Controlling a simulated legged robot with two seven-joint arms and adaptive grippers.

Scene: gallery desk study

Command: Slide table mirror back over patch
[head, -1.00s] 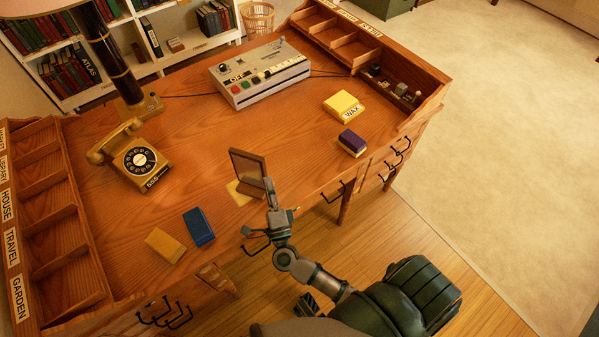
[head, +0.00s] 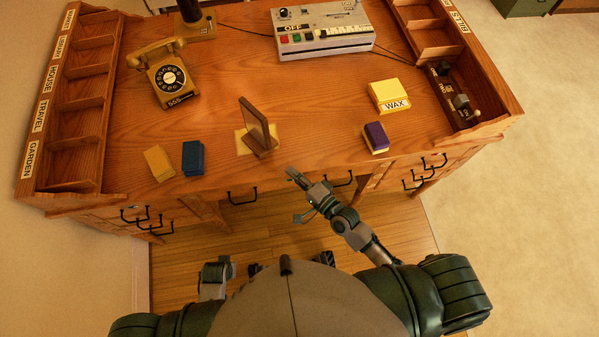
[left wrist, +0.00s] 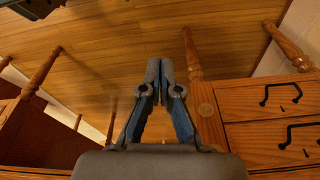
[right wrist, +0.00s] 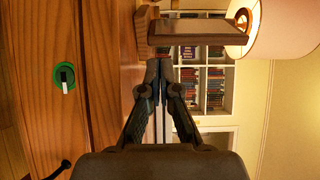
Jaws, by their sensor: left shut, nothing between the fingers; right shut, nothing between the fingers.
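The table mirror (head: 259,128) stands upright on the desk near its front edge, seen nearly edge-on. A pale yellow patch (head: 242,143) shows beside its foot, mostly on the left; I cannot tell how much lies under the mirror. My right gripper (head: 292,173) is shut and empty at the desk's front edge, right of the mirror and apart from it. In the right wrist view, the mirror (right wrist: 190,39) shows beyond the shut fingertips (right wrist: 159,68). My left gripper (left wrist: 160,68) is shut and empty, low in front of the desk, facing the floor and drawers.
A yellow block (head: 159,163) and a blue block (head: 193,158) lie left of the mirror. A purple-topped block (head: 376,138) and a wax box (head: 389,96) lie right. A telephone (head: 167,78) and a control box (head: 322,30) stand behind. A green round fitting (right wrist: 66,77) shows in the right wrist view.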

